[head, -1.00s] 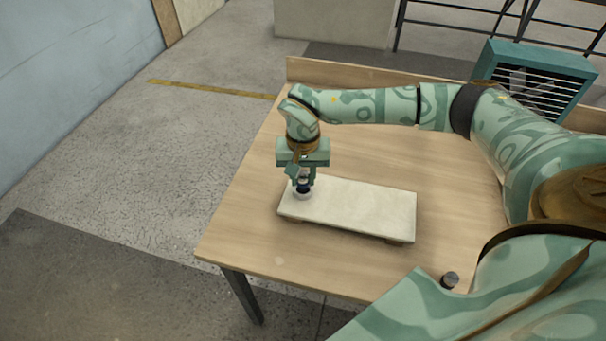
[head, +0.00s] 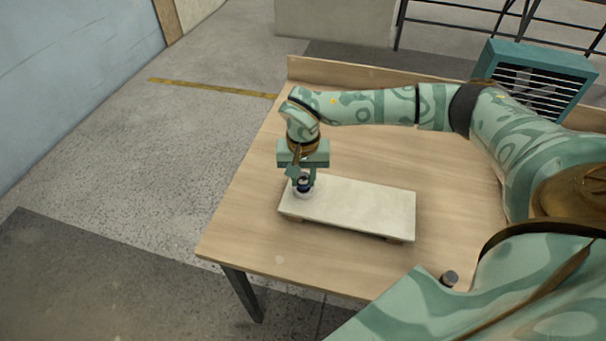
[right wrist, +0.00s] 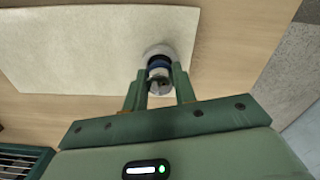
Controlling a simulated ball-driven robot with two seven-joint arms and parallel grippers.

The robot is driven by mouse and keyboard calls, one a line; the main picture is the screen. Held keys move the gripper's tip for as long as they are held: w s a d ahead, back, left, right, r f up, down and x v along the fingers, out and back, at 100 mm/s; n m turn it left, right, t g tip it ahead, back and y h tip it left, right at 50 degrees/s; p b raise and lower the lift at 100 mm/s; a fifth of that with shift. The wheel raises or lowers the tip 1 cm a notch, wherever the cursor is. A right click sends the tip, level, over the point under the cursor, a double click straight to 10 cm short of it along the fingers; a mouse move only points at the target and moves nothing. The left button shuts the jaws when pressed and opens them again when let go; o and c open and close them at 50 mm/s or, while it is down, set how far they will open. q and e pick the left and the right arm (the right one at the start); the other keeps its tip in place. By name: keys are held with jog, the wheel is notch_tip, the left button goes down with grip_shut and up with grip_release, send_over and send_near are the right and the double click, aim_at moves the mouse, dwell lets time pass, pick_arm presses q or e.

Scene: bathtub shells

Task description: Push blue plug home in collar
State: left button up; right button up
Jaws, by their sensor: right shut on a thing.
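The blue plug (head: 304,184) is dark blue with a grey part on top, and stands at the white collar (head: 303,194) near the left end of a pale slab (head: 360,207). My right gripper (head: 304,180) is shut on the plug from above. In the right wrist view the plug (right wrist: 158,66) sits between the fingers of the gripper (right wrist: 159,82), with the white collar (right wrist: 157,51) around its far end. A blue band shows above the collar's rim; how deep the plug sits inside is hidden. My left gripper is not in view.
The slab rests on low feet on a wooden table (head: 250,225). A small dark cylinder (head: 449,279) stands near the table's front right edge. A teal slatted crate (head: 540,75) is at the back right. The table left of the slab is clear.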

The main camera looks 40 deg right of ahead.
aim_at(303, 176)
jog(key=shift+f, duration=0.5)
jog(key=o, duration=1)
notch_tip(303, 176, up, 16)
jog(key=p, duration=0.3)
jog(key=shift+r, duration=0.1)
